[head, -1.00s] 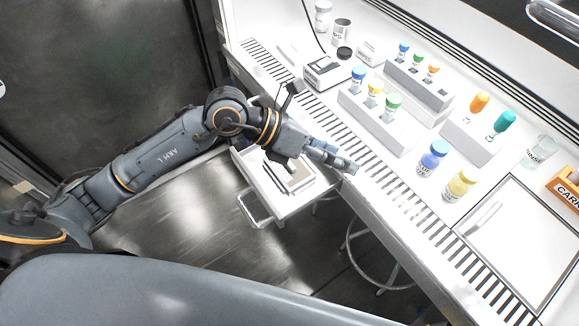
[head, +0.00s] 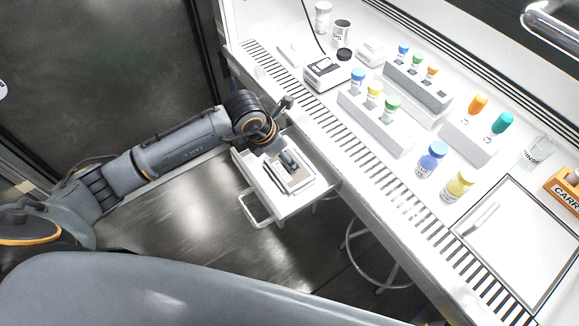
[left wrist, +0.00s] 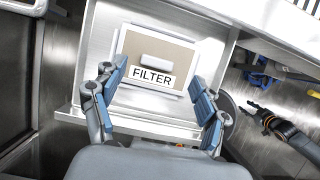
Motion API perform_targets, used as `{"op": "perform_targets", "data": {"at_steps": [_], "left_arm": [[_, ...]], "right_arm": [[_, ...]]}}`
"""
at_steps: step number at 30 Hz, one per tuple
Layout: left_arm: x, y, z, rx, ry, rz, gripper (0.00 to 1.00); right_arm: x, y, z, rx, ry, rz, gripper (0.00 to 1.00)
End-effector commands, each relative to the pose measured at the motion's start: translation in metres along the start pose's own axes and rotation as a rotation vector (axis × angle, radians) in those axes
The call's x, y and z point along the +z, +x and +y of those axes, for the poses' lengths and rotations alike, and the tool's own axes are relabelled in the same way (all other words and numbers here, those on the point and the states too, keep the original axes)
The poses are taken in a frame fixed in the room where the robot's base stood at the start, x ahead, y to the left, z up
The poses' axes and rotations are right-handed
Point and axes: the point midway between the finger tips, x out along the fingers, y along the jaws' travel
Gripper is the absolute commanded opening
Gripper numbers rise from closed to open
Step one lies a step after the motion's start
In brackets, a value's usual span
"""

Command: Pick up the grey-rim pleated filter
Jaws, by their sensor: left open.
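The pleated filter (left wrist: 190,52) lies flat in an open drawer (left wrist: 98,40). In the left wrist view it has a tan face, a pale grey rim, a small raised light block and a "FILTER" label; pleats are too small to tell. In the head view the filter (head: 303,184) is partly hidden by my left gripper (head: 291,160). My left gripper (left wrist: 158,75) is open and empty, pointing down, its fingers to either side of the filter's near part in view. What looks like my right gripper (left wrist: 250,110) shows at the right, apart from the drawer; its opening is unclear.
The drawer (head: 290,209) is pulled out below the white bench, with its handle (head: 253,212) at the front. The bench holds vial racks (head: 376,122), bottles (head: 432,158) and a small instrument (head: 328,72). A stool (head: 372,245) stands below the bench.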

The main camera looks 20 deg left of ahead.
Motion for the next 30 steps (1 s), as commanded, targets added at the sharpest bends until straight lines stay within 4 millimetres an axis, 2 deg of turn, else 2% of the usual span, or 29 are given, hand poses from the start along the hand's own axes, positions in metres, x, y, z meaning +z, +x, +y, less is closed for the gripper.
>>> {"op": "perform_targets", "data": {"at_steps": [6,9,18,19,20,27,30], "left_arm": [[-0.009,0.029,0.001,-0.004,-0.002,0.005,0.74],[-0.008,0.043,0.001,-0.003,-0.001,0.002,0.74],[-0.008,0.05,0.002,-0.001,0.001,0.001,0.74],[-0.008,0.05,0.002,-0.001,0.001,0.001,0.72],[-0.008,0.05,0.002,-0.001,0.001,0.001,0.65],[-0.008,0.05,0.002,-0.001,0.0,0.001,0.17],[-0.008,0.049,0.002,-0.001,0.0,0.0,0.14]], "right_arm": [[-0.001,-0.013,0.0,0.0,0.0,0.0,0.4],[-0.001,-0.013,0.0,0.0,0.0,0.0,0.4],[-0.001,-0.013,0.0,0.0,0.0,0.0,0.4],[-0.001,-0.013,0.0,0.0,0.0,-0.001,0.4],[-0.001,-0.013,0.0,-0.001,0.0,0.0,0.4],[-0.001,-0.013,-0.003,-0.003,0.0,0.0,0.4],[-0.001,-0.013,-0.004,-0.005,0.001,0.0,0.4]]}}
